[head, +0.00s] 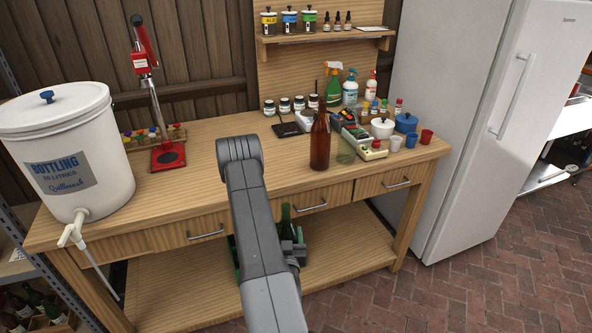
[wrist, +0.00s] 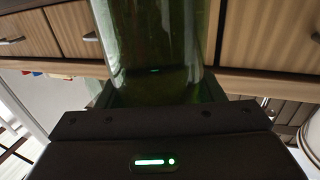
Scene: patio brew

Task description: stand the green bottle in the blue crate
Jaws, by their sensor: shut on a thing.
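The green bottle (wrist: 150,45) fills the upper middle of the wrist view, seen close up as clear green glass. My gripper (wrist: 155,92) is shut on it. In the head view the green bottle (head: 286,218) shows only in part beside my forearm, in front of the bench drawers, with my gripper (head: 293,247) around it. Its lower end is hidden there. I cannot make out a blue crate in either view.
The wooden bench (head: 215,185) has an open lower shelf (head: 180,290). A green crate (head: 234,258) is mostly hidden behind my arm. A brown bottle (head: 320,143) stands on the bench top. A white bucket (head: 65,150) stands left; a fridge (head: 460,120) stands right.

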